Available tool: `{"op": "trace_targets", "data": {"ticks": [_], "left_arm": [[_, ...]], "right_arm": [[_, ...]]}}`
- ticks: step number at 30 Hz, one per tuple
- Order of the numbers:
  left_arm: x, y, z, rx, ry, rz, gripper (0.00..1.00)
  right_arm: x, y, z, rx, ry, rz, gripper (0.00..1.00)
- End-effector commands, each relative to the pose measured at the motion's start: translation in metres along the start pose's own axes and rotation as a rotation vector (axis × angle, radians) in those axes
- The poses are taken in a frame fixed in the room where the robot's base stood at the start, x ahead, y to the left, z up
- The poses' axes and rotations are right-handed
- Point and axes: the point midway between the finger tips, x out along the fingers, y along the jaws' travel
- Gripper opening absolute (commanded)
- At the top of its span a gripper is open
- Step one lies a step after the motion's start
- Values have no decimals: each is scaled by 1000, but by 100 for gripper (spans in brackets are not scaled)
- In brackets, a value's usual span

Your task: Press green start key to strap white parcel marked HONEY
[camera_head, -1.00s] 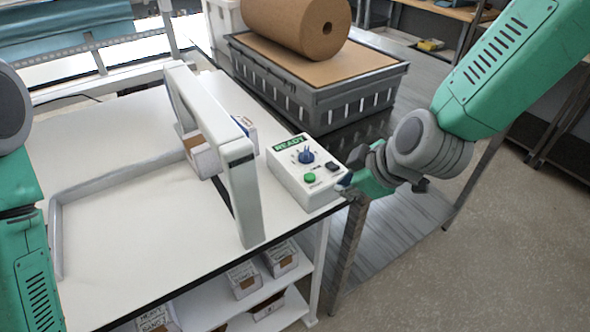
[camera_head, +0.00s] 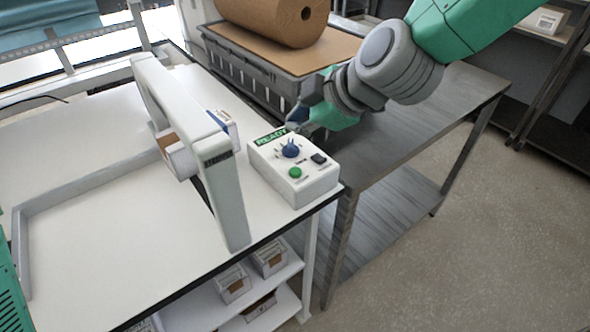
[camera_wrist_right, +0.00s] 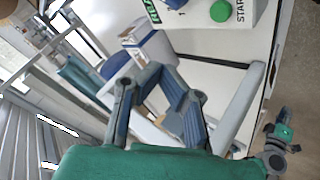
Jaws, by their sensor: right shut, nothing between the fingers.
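The white control box (camera_head: 315,185) stands at the table's right corner, with a lit READY sign (camera_head: 271,137). The green start key (camera_head: 295,173) is on its top, near the front; in the right wrist view the key (camera_wrist_right: 220,11) shows beside the word START. A white parcel (camera_head: 181,160) with a brown patch sits at the strapping arch (camera_head: 222,190), which partly hides it; I cannot read its marking. My right gripper (camera_head: 298,118) is shut and empty, behind the box, apart from the key; its fingers (camera_wrist_right: 160,78) show in the wrist view. My left gripper is out of view.
A blue knob (camera_head: 291,149) and a dark key (camera_head: 319,158) share the control box. A grey crate (camera_head: 240,70) bearing a brown paper roll (camera_head: 280,15) stands behind. Small boxes (camera_head: 268,257) lie on the shelf below. The white tabletop (camera_head: 100,230) left of the arch is clear.

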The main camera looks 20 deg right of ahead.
Motion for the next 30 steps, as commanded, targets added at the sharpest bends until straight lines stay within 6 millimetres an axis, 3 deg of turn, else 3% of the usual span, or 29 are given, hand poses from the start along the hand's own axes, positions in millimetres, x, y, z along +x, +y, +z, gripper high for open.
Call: {"op": "trace_targets", "data": {"ticks": [15, 30], "left_arm": [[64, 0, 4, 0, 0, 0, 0], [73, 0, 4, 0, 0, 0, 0]], "right_arm": [[48, -36, 35, 1, -1, -2, 0], [58, -43, 42, 1, 0, 0, 0]]}}
